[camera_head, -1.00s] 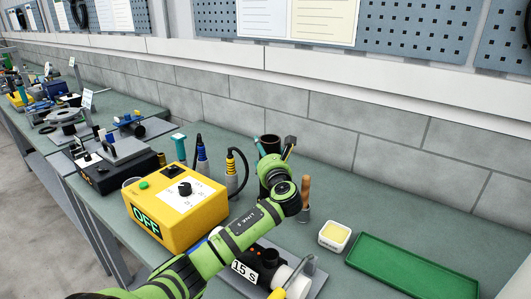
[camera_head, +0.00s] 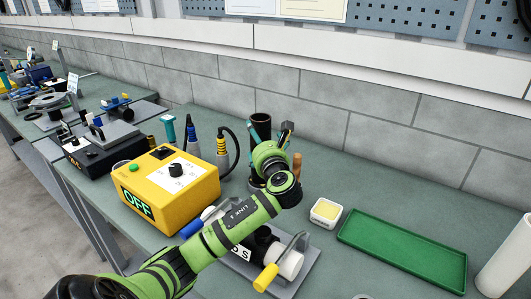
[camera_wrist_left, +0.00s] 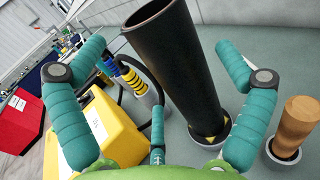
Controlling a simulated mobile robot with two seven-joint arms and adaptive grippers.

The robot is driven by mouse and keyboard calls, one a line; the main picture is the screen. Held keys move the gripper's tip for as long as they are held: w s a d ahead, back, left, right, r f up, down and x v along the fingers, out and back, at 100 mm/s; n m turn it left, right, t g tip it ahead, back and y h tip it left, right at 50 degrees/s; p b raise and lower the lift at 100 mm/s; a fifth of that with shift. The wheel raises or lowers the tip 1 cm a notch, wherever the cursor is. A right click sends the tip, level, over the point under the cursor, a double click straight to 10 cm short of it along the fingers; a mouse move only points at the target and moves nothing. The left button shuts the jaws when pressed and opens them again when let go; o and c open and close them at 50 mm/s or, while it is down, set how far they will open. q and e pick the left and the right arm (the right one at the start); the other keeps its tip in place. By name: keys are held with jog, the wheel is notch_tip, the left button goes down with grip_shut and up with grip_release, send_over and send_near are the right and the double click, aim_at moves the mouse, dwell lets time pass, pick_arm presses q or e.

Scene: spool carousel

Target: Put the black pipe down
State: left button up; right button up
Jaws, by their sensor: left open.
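The black pipe (camera_wrist_left: 178,58) stands close to upright between my left gripper's spread teal fingers in the left wrist view. Its open end is toward the top and its lower end is in a dark ring with yellow marks (camera_wrist_left: 207,136) on the bench. In the head view the pipe's upper end (camera_head: 261,124) shows behind my left wrist, and its lower part is hidden. My left gripper (camera_wrist_left: 163,62) is open around the pipe. Its fingertips show partly in the head view (camera_head: 271,133). Whether any finger touches the pipe I cannot tell. My right gripper is out of view.
A yellow box marked OFF (camera_head: 165,195) stands left of the pipe, with cabled connectors (camera_head: 222,150) between. A wooden-handled tool (camera_wrist_left: 297,118) stands right of the pipe. A small white tub (camera_head: 325,212), a green tray (camera_head: 402,249) and a white cylinder (camera_head: 508,258) are farther right.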

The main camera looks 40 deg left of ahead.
pick_arm(q)
jog(key=b+v, duration=0.1)
jog(key=v, duration=0.6)
jog(key=shift+s+d, duration=0.1)
